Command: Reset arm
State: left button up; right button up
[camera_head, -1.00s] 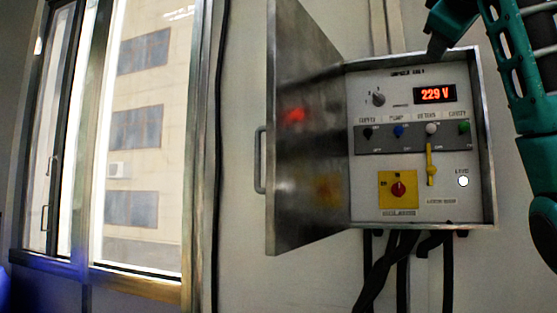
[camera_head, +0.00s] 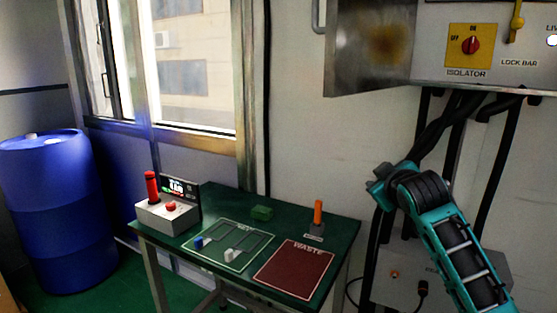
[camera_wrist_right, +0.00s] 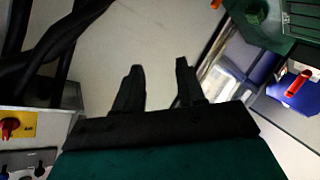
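My right arm (camera_head: 450,230) comes in from the lower right in the head view, its upper end in front of the wall below the electrical box. My right gripper (camera_wrist_right: 158,78) shows in the right wrist view with two black fingers apart and nothing between them. Its fingers cannot be made out in the head view. The electrical box (camera_head: 430,72) hangs on the wall with its door (camera_head: 362,45) open to the left. Its yellow isolator plate with a red knob (camera_head: 470,45) is visible, while the upper panel is cut off. My left gripper is not in view.
A green table (camera_head: 335,228) holds a grey box with a red button (camera_head: 171,208), a dark red waste mat (camera_head: 294,270), an orange-handled item (camera_head: 318,213) and small blocks. A blue drum (camera_head: 55,215) stands at left. Black cables (camera_head: 455,125) hang beside my right arm.

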jog(key=s+a+f+m+g+y, duration=0.1)
jog(key=s+f, duration=0.3)
jog(key=f, duration=0.4)
jog(key=s+a+f, duration=0.1)
jog(key=s+f, duration=0.3)
jog(key=f, duration=0.3)
jog(key=s+a+f+m+g+y, duration=0.15)
jog(key=s+f, duration=0.25)
jog(key=f, duration=0.4)
jog(key=s+f, duration=0.4)
jog(key=s, duration=0.4)
jog(key=s+a+f+m, duration=0.1)
jog(key=s+f, duration=0.4)
jog(key=s, duration=0.3)
jog(key=s+f+m+g, duration=0.1)
jog(key=s+f, duration=0.3)
jog(key=s, duration=0.3)
jog(key=shift+s+a+f, duration=0.25)
jog(key=shift+s, duration=0.15)
jog(key=shift+o, duration=0.3)
